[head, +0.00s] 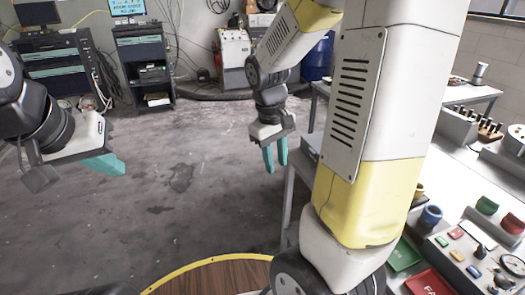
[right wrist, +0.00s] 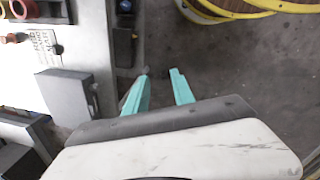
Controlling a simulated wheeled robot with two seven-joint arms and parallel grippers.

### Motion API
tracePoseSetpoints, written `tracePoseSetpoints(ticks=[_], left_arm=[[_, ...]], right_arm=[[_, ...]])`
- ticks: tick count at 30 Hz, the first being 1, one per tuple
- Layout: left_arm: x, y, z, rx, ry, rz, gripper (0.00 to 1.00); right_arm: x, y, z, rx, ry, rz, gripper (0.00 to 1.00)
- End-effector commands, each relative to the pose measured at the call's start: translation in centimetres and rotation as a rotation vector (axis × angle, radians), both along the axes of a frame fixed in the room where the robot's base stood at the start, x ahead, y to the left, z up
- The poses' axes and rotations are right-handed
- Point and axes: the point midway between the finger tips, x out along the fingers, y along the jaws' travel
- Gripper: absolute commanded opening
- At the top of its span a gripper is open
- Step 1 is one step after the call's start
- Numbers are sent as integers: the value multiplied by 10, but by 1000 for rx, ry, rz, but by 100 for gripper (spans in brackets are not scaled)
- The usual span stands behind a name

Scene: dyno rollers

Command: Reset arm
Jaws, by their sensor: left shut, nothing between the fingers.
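My left gripper (head: 112,168) is at the left of the head view, over the open floor, with its teal fingers together and nothing seen between them. My right gripper (head: 276,167) hangs in the middle of the head view, fingers pointing down, beside the left edge of the workbench. In the right wrist view its two teal fingers (right wrist: 161,73) are apart with only floor between them. My right arm crosses the head view and hides part of the bench.
The workbench (head: 306,185) runs along the right, holding a control panel (head: 472,270), a red tray (head: 430,283), a green tray (head: 403,257) and a blue cup (head: 431,217). Cabinets (head: 143,62) and a blue barrel (head: 318,60) stand at the back. The middle floor is clear.

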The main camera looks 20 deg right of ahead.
Motion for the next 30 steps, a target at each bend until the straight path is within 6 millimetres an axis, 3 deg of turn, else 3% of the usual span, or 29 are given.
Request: tracePoseSetpoints(ticks=[11,17,24,30], left_arm=[[0,0,0,0,0,0,0],[0,0,0,0,0,0,0],[0,0,0,0,0,0,0],[0,0,0,0,0,0,0]], right_arm=[[-3,2,7,19,-21,-12,30],[-27,19,50,142,-163,-96,30],[-73,45,106,310,-384,-214,30],[-97,57,127,379,-493,-266,30]])
